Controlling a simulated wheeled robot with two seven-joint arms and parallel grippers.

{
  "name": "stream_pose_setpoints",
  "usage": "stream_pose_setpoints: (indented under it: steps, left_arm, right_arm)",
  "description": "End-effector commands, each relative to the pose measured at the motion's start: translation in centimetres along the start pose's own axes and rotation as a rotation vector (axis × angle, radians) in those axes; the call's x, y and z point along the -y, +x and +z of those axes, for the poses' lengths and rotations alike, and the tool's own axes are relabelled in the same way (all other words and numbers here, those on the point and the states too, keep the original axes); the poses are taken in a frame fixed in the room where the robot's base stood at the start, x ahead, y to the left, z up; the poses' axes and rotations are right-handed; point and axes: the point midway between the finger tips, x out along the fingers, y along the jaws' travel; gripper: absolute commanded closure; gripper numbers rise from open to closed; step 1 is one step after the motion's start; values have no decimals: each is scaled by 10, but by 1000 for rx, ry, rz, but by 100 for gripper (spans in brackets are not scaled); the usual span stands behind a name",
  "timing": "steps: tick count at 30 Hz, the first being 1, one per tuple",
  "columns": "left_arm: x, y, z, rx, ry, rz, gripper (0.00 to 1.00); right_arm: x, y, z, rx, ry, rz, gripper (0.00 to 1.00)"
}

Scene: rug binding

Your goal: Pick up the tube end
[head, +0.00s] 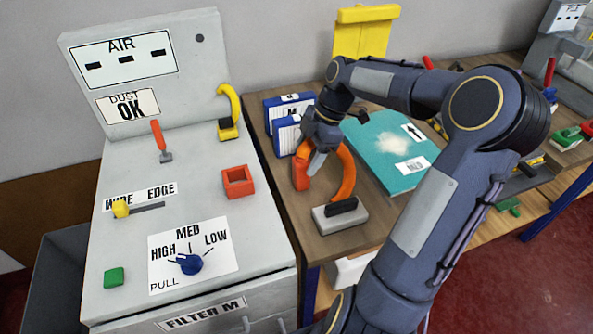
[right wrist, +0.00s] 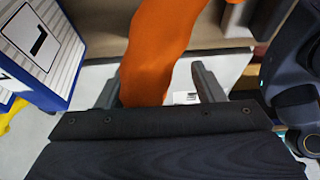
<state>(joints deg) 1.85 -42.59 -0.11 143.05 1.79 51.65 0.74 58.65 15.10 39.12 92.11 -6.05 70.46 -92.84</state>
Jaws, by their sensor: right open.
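An orange tube (head: 345,175) arches up from a grey base with a black clamp (head: 341,214) on the wooden table. Its thicker free end (head: 301,174) hangs to the left, close to my right gripper (head: 316,160). In the right wrist view the orange tube (right wrist: 160,50) runs down between the two spread fingers of the gripper (right wrist: 158,85). The gripper is open. A gap shows at the right finger; the tube looks near the left finger, and I cannot tell whether they touch. The tube's lower part is hidden behind the gripper body there. My left gripper is out of view.
Blue-and-white boxes (head: 287,134) stand just left of the gripper. A teal box (head: 383,160) lies to the right, partly under my right arm. A grey control machine (head: 200,215) with knobs and an empty red square holder (head: 238,181) stands left of the table (head: 327,245).

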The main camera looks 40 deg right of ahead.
Motion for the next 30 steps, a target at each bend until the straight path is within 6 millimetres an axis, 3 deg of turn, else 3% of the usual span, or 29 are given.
stream_pose_setpoints:
  steps: [9, 17, 27, 30]
  left_arm:
    - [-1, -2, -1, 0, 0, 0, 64]
    - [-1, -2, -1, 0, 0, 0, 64]
    - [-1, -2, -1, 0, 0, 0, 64]
    - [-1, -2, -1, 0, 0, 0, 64]
  right_arm:
    - [-5, 42, -5, 0, 0, -1, 38]
    - [-6, 45, -4, 1, 0, 2, 38]
    - [-6, 44, -4, 1, 1, 2, 81]
    - [-6, 44, -5, 1, 1, 2, 89]
